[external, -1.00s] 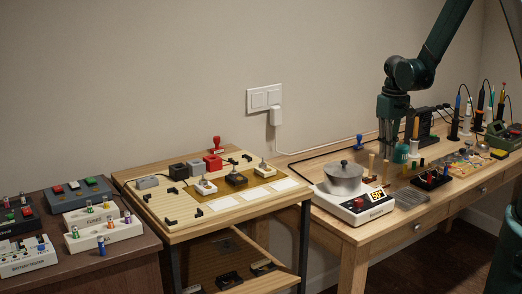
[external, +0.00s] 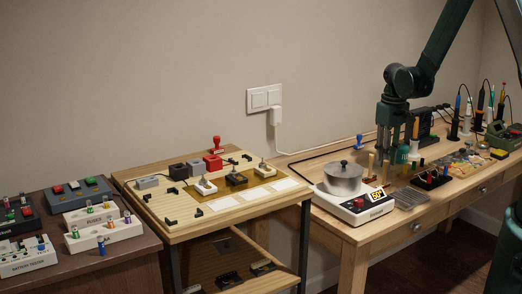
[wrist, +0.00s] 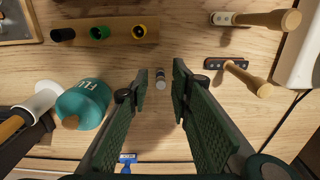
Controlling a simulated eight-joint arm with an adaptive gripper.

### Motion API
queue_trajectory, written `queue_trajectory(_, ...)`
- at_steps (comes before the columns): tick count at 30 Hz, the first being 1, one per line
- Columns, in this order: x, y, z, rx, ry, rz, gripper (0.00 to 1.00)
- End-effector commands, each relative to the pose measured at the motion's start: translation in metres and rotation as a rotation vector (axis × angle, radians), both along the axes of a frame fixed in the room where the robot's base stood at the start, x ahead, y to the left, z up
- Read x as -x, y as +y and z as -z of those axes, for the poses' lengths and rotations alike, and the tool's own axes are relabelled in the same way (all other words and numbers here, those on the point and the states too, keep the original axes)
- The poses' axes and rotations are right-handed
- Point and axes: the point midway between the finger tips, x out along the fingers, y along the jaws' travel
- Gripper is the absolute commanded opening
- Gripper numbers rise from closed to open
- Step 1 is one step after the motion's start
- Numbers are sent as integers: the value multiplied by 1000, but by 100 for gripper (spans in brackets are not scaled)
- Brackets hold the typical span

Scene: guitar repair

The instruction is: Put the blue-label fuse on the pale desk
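My gripper (wrist: 161,72) points down over the pale wooden desk (external: 340,226) at the right in the external view. Its two green fingers are apart. A small grey cylinder with a pale end (wrist: 160,79) shows between the fingertips in the wrist view, with a gap on each side. I cannot tell whether it is a fuse, and no blue label shows on it. On the dark desk (external: 130,275) at the far left, a small blue fuse-like piece (external: 101,249) stands in front of a white fuse holder (external: 105,235) with several fuses.
In the wrist view, a teal flux pot (wrist: 85,103) stands left of the fingers, a wooden strip (wrist: 100,31) with coloured holes lies above, and wooden-handled tools (wrist: 248,78) lie right. A pot (external: 343,178) sits on a white heater (external: 352,208). A middle table (external: 180,235) stands between the desks.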

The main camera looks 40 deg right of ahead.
Motion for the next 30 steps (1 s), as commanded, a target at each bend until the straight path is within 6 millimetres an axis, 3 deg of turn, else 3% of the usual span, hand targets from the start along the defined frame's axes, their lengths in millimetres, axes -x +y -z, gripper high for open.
queue_trajectory(14, 0, 0, -8, 0, 0, 0, 22)
queue_trajectory(30, 0, -1, -72, 0, 0, 0, 22)
